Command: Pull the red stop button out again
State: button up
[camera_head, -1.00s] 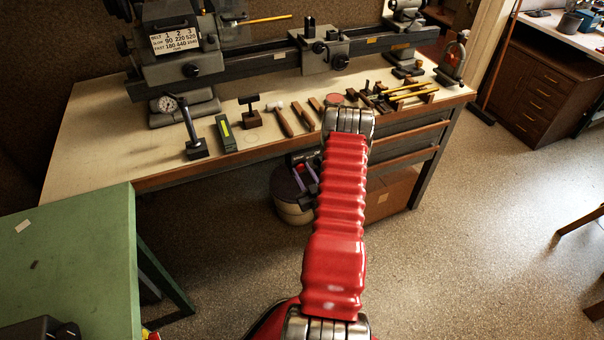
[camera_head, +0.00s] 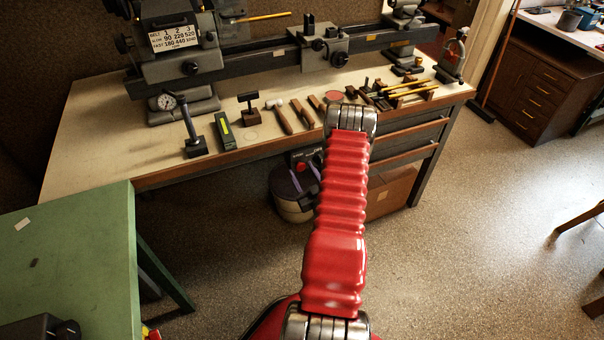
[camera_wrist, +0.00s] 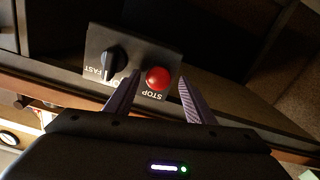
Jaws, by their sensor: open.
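The red stop button (camera_wrist: 158,78) is a round red cap on a dark control box (camera_wrist: 103,45), beside the word STOP. A black rotary knob marked FAST sits next to it on the same box. In the wrist view my gripper (camera_wrist: 160,80) is open, with one purple-grey finger on each side of the button. I see gaps between the fingers and the button, but cannot tell how deep the fingers reach. In the head view the button (camera_head: 300,166) is a small red spot below the bench front, just beyond my purple fingers.
The bench top (camera_head: 95,125) carries a lathe (camera_head: 180,65) and several hand tools along its front. Drawers and a cardboard box (camera_head: 392,190) are right of my gripper under the bench. A green table (camera_head: 75,260) stands at left. The floor at right is open.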

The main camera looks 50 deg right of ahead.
jog(key=shift+s, duration=0.1)
jog(key=shift+s, duration=0.25)
jog(key=v, duration=1.3)
jog(key=shift+a, duration=0.15)
jog(key=shift+f, duration=0.1)
